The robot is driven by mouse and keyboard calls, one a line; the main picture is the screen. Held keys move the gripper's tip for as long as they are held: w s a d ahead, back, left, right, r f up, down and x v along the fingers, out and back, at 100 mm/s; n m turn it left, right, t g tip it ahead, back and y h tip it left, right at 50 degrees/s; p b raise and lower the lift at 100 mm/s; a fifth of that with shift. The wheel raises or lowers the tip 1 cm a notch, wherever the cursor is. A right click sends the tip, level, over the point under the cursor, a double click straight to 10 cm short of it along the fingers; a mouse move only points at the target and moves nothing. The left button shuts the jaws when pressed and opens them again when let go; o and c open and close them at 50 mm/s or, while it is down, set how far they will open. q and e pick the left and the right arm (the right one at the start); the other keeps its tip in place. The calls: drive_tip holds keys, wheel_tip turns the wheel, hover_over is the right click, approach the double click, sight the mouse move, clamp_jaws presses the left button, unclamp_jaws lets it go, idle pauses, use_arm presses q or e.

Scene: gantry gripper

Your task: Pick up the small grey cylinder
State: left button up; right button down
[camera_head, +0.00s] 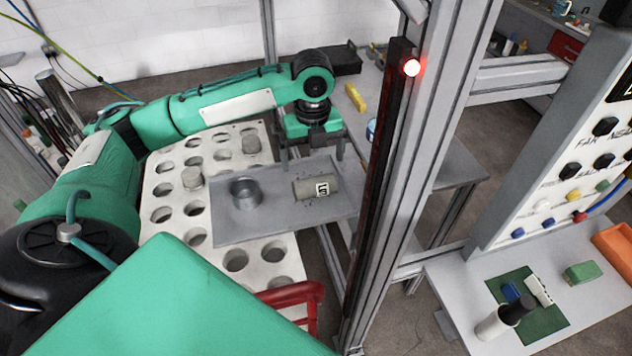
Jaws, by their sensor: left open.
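A grey cylinder (306,188) with a black-and-white label lies on its side on the right part of a flat grey tray (230,228). A short metallic grey cylinder (245,191), which looks hollow, stands upright on the tray to its left. I cannot tell which one the task names. My left gripper (312,152) points down, open and empty, above and behind the labelled cylinder, apart from it. My right gripper is not in view.
The white rack (165,163) with round holes lies around and under the tray. A grey gantry post (415,180) with a red light (412,68) stands close on the right. A red tubular handle (290,295) is in front. A button panel (580,150) stands at far right.

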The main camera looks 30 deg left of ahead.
sight(314, 177)
use_arm(q)
drive_tip(key=f, duration=0.2)
drive_tip(key=shift+w+f, duration=0.25)
drive_tip(key=shift+f, duration=0.1)
drive_tip(key=shift+s+f+p, duration=0.1)
drive_tip(key=shift+f+p, duration=0.55)
drive_tip(key=shift+f, duration=0.3)
wheel_tip(314, 177, down, 4)
drive_tip(key=shift+r+p, duration=0.1)
drive_tip(key=shift+p, duration=0.4)
drive_tip(key=c, duration=1)
drive_tip(key=shift+c, duration=0.2)
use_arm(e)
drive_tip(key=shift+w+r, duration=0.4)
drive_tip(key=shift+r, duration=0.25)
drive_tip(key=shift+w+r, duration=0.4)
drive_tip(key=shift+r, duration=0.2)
